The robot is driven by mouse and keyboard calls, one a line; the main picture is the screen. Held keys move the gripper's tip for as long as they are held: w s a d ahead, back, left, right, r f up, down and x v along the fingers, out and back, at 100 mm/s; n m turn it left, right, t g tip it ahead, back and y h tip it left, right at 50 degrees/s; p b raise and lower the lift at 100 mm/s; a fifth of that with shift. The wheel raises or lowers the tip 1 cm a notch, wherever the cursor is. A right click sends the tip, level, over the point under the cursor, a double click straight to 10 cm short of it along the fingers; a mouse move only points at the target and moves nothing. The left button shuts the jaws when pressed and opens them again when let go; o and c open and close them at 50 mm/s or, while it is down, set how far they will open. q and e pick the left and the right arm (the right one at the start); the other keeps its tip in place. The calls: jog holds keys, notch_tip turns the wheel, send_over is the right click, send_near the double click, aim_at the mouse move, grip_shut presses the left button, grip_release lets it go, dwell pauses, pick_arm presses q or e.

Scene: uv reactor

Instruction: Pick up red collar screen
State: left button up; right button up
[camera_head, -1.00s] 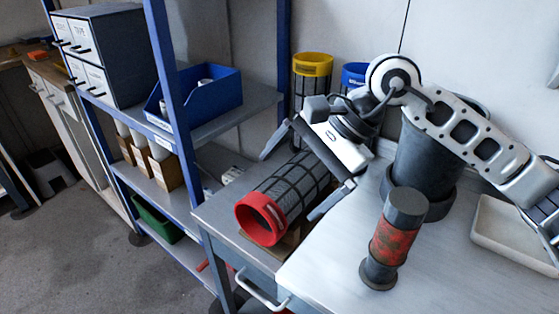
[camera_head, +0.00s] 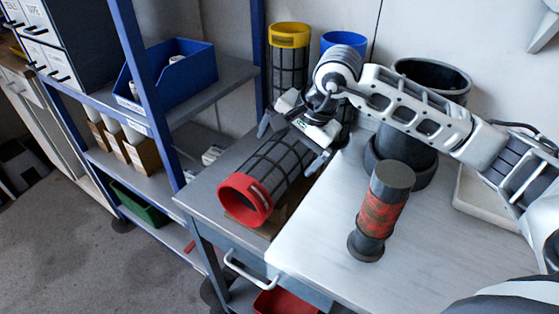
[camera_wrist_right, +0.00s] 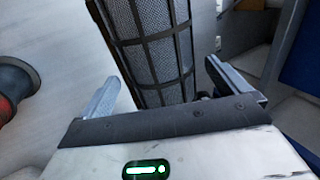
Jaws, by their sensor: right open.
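The red collar screen is a dark mesh cylinder (camera_head: 277,163) with a red ring at its near end. It lies on its side on the grey bench, red end toward the lower left in the head view. My right gripper (camera_head: 293,141) is open over its far part, with one finger on each side of the mesh body. In the right wrist view the mesh cylinder (camera_wrist_right: 150,45) runs between the two open fingers of the right gripper (camera_wrist_right: 163,90). I cannot tell whether the fingers touch it. My left gripper is not in view.
A yellow-collared screen (camera_head: 289,50) and a blue-collared one (camera_head: 343,42) stand upright behind. A dark pot (camera_head: 405,140) and a red-banded grey cylinder (camera_head: 381,210) stand on the bench to the right. A blue-post shelf with a blue bin (camera_head: 172,77) is at left.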

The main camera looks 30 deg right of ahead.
jog(key=x, duration=0.4)
jog(key=shift+w+f+p, duration=0.1)
jog(key=shift+f+p, duration=0.2)
jog(key=shift+f, duration=0.1)
jog(key=c, duration=0.8)
jog(key=shift+c, duration=0.2)
jog(key=shift+r, duration=0.15)
